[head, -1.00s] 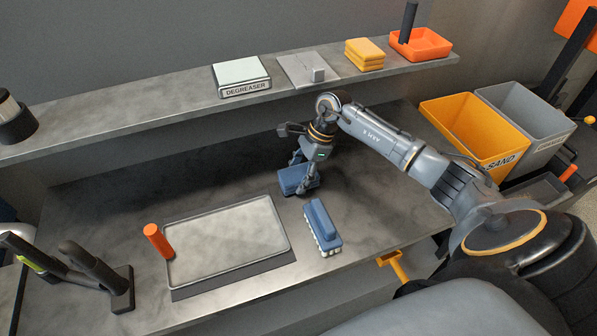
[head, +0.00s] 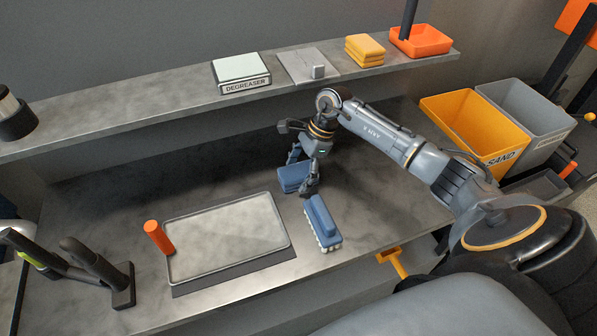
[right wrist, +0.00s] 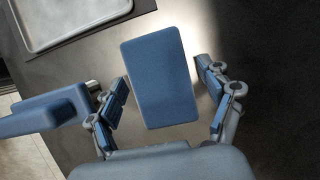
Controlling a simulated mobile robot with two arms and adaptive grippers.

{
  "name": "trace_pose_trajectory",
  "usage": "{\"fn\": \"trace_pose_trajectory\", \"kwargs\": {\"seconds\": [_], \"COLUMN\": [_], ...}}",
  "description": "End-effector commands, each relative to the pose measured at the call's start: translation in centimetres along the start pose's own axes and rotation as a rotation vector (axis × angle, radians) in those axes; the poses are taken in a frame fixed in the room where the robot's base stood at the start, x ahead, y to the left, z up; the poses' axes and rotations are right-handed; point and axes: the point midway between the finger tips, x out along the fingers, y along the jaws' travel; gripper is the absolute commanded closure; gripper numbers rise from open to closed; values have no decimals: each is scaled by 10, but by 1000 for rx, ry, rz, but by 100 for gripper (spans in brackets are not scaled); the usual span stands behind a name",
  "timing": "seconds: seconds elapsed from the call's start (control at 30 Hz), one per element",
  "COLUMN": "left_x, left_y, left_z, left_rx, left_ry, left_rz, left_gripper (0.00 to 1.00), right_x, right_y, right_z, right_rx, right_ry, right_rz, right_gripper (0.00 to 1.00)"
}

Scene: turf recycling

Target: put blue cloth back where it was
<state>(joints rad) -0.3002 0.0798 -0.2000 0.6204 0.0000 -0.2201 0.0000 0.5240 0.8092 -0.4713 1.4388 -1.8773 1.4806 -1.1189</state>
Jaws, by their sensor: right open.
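The blue cloth (head: 293,180), a folded flat block, lies on the lower worktop behind the blue brush. My right gripper (head: 303,174) is over it, pointing down, with its fingers apart. In the right wrist view the cloth (right wrist: 160,80) shows just beyond and between the open fingers (right wrist: 163,88), with dark gaps on both sides. I cannot tell how high the fingertips are above the worktop. My left gripper is not in view.
A blue brush (head: 321,222) with pale bristles lies close in front. A metal tray (head: 285,222) and orange cylinder (head: 158,238) are at left. The upper shelf holds a degreaser box (head: 241,73), a grey plate (head: 300,68), yellow cloths (head: 365,51) and an orange tray (head: 420,41).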

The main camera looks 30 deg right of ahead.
Motion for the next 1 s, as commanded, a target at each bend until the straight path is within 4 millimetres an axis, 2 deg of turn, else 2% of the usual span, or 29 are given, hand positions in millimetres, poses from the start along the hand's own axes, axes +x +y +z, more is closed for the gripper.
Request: {"fn": "trace_pose_trajectory", "kwargs": {"seconds": [0.2, 0.5, 0.7, 1.0], "left_x": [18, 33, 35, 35], "left_y": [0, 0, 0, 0], "left_z": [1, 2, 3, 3], "left_rx": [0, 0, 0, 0], "left_ry": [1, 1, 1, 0], "left_rz": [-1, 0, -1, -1], "left_gripper": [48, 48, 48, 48], "right_x": [-43, -101, -116, -118], "right_y": [-2, -1, -1, 0], "right_z": [-3, -1, -1, 0], "right_rx": [-3, 0, 0, 0], "right_ry": [4, 1, 0, 0], "right_rz": [-10, -6, -4, -3], "right_gripper": [20, 20, 20, 20]}}
